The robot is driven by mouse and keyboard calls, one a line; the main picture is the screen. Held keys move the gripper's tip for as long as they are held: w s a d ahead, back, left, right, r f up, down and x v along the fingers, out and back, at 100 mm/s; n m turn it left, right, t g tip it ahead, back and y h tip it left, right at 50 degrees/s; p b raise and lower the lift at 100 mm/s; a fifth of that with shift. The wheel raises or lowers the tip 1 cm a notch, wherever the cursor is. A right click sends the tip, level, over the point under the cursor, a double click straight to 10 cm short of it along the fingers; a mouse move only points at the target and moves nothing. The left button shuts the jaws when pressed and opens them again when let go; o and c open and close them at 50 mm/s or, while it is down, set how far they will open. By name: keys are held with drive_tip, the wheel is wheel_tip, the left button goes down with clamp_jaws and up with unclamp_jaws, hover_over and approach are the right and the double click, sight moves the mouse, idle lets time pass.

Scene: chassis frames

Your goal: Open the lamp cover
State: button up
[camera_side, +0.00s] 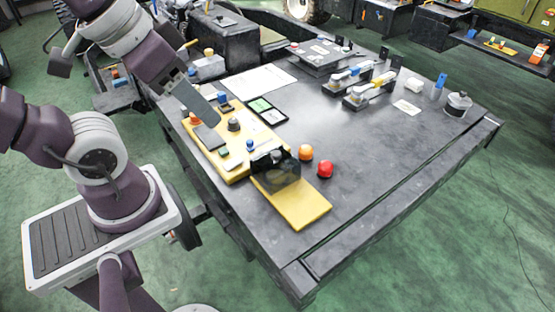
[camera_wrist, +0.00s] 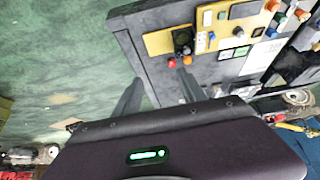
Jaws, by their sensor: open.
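A dark, see-through hinged-looking box (camera_side: 276,172), which seems to be the lamp cover, stands at the near end of a yellow panel (camera_side: 238,168) on the dark table. What is inside it is hard to make out. In the wrist view the dark box (camera_wrist: 183,38) is near the top, beyond the fingers. My gripper (camera_wrist: 159,77) is open and empty, its two dark fingers apart. In the side view my gripper (camera_side: 200,106) hangs over the far left part of the panel, apart from the box; its fingertips are hard to separate from the panel parts.
A yellow plate (camera_side: 292,204) lies in front of the box. An orange knob (camera_side: 306,152) and a red knob (camera_side: 325,169) sit close to its right. The panel carries several buttons and knobs. The table's right front (camera_side: 390,165) is clear.

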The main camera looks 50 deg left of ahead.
drive_tip(key=w+a+f+g, duration=0.1)
drive_tip(key=w+a, duration=0.1)
drive_tip(key=w, duration=0.6)
drive_tip(key=n+g, duration=0.3)
drive_tip(key=g, duration=0.1)
hover_over(276, 153)
wheel_tip(276, 153, down, 20)
wheel_tip(276, 153, down, 10)
drive_tip(key=shift+r, duration=0.2)
drive_tip(key=shift+c, duration=0.2)
clamp_jaws()
drive_tip(key=shift+r, duration=0.1)
